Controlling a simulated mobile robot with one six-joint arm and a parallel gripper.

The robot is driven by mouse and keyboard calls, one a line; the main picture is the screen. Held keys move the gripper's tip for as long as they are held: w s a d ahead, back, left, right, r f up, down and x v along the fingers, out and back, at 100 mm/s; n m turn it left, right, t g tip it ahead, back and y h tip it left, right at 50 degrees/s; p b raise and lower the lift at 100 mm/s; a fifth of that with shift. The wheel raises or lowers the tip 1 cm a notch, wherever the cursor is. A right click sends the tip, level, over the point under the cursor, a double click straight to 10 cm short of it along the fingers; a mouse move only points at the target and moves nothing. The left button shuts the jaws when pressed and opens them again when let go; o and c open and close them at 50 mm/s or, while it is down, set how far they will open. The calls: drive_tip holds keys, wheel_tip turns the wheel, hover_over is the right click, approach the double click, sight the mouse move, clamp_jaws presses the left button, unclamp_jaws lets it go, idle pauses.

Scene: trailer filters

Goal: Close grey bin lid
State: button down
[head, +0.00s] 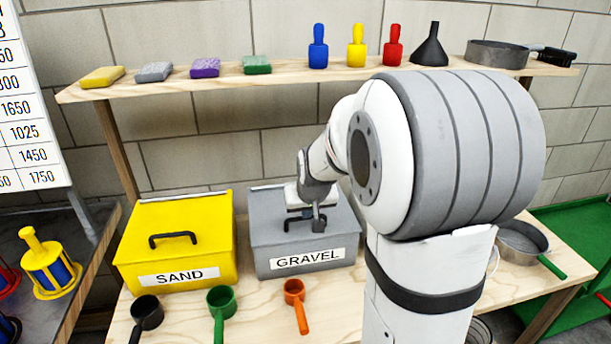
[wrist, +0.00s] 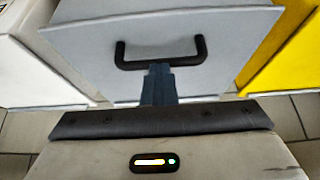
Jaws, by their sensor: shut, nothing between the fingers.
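The grey bin (head: 268,243) carries the label GRAVEL and stands on the wooden bench, right of the yellow bin. Its grey lid (head: 265,203) lies flat on top in the head view, and my wrist partly covers it. In the wrist view the grey lid (wrist: 85,45) fills the middle, with its black handle (wrist: 160,64) on it. My gripper (head: 318,222) is over the front part of the lid. In the wrist view its shut fingers (wrist: 158,70) overlap the handle's middle, with nothing between them. I cannot tell whether they touch the handle.
The yellow bin (head: 177,243) labelled SAND stands close on the left, lid down. Black (head: 147,313), green (head: 221,300) and orange (head: 295,292) scoops lie in front of the bins. A shelf (head: 290,79) with sponges, bottles and a funnel runs behind. A pan (head: 520,238) lies at right.

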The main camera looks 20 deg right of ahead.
drive_tip(key=r+p, duration=0.2)
drive_tip(key=r, duration=0.1)
drive_tip(key=r+p, duration=0.1)
drive_tip(key=r, duration=0.1)
drive_tip(key=shift+w+p, duration=0.3)
drive_tip(key=shift+w, duration=0.1)
drive_tip(key=s+d+f+b+v, duration=0.1)
drive_tip(key=v, duration=0.8)
drive_tip(key=s+a+f+n+g+p, duration=0.1)
drive_tip(key=s+a, duration=0.3)
drive_tip(key=s, duration=0.5)
drive_tip(key=s+a+f+g+p, duration=0.1)
drive_tip(key=s+a+f+g, duration=0.1)
drive_tip(key=s, duration=0.7)
drive_tip(key=shift+s+a+f+n+y, duration=0.2)
drive_tip(key=shift+a+f+n+y, duration=0.35)
drive_tip(key=shift+a, duration=0.7)
drive_tip(key=shift+f, duration=0.1)
